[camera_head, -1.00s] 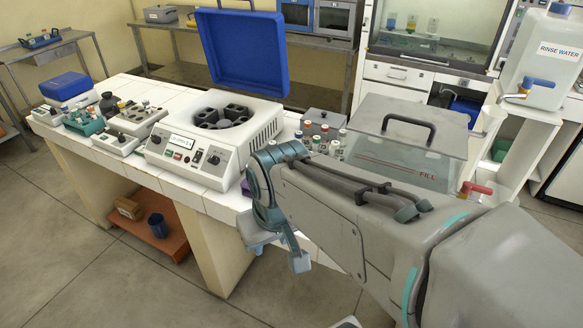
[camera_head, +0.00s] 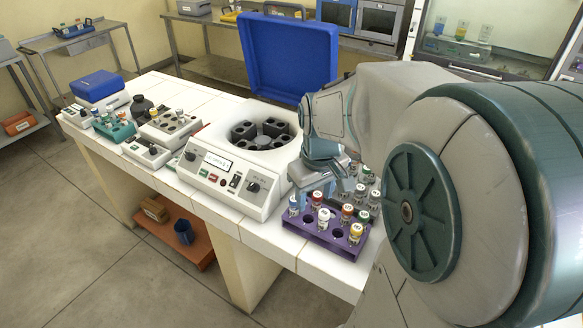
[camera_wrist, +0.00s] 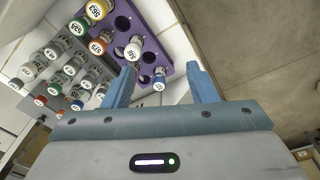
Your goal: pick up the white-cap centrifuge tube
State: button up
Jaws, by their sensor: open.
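The white-cap tube (camera_head: 324,216) stands upright in the front part of the purple rack (camera_head: 318,239), among tubes with blue, red, orange, green and yellow caps. My gripper (camera_head: 325,190) is just above the rack, pointing down, with its fingers apart and nothing between them. In the wrist view, the white-cap tube (camera_wrist: 133,50) lies beyond the left fingertip of my gripper (camera_wrist: 160,69), apart from it. A blue-cap tube (camera_wrist: 158,84) shows between the fingers. The purple rack (camera_wrist: 165,67) has several empty holes.
A grey rack (camera_wrist: 70,104) with several capped tubes stands close to the purple rack. The centrifuge (camera_head: 225,172), its blue lid (camera_head: 290,55) raised, stands to the left on the white bench.

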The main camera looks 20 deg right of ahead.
jog(key=n+g+p, duration=0.1)
send_over(324, 212)
jog(key=f, duration=0.1)
notch_tip(324, 212, down, 9)
jog(key=shift+s+f+p, duration=0.1)
jog(key=shift+s+p, duration=0.05)
jog(key=shift+p, duration=0.25)
jog(key=shift+f+p, duration=0.6)
jog(key=shift+f, duration=1.9)
jog(key=c, duration=1.1)
